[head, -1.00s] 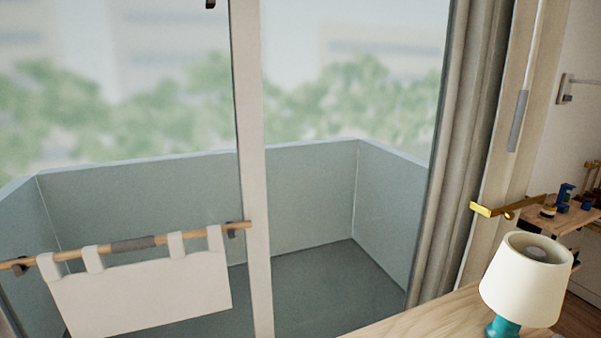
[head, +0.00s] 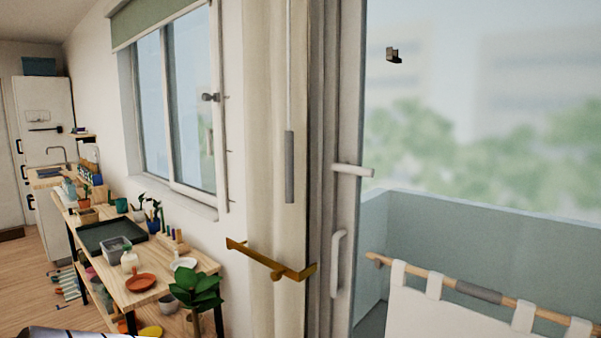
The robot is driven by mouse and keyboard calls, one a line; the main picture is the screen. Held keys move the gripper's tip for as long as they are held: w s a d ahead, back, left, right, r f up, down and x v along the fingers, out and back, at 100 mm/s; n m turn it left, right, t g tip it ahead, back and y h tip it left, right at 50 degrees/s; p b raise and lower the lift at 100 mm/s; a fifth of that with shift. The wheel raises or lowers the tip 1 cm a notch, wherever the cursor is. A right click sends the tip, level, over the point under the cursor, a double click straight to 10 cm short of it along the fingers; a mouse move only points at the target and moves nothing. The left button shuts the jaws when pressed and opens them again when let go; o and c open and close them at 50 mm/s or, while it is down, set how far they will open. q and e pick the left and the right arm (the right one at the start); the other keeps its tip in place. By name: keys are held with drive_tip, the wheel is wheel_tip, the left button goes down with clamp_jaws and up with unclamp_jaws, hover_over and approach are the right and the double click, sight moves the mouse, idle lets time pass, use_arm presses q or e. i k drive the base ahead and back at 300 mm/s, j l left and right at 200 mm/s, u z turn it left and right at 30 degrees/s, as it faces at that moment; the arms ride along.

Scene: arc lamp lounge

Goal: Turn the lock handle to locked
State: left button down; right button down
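A white lever handle (head: 353,170) sticks out sideways, roughly level, from the light frame of the balcony door, right of centre in the head view. A white upright pull handle (head: 337,262) is below it on the same frame. A small dark grey handle (head: 210,97) sits on the edge of the window at the left. I cannot tell for sure which is the lock handle; the white lever looks most like it. No locked or unlocked marking is readable. Neither of my grippers is in view.
A brass curtain holdback (head: 272,262) juts out before the pale curtain (head: 262,150). A wooden bench (head: 150,285) with plants, a dark tray (head: 110,235) and pots stands at left. A rail with hanging white cloth (head: 440,315) crosses the glass at lower right. Wooden floor shows at left.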

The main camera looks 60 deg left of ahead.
sight(344, 167)
drive_tip(key=u, duration=1.35)
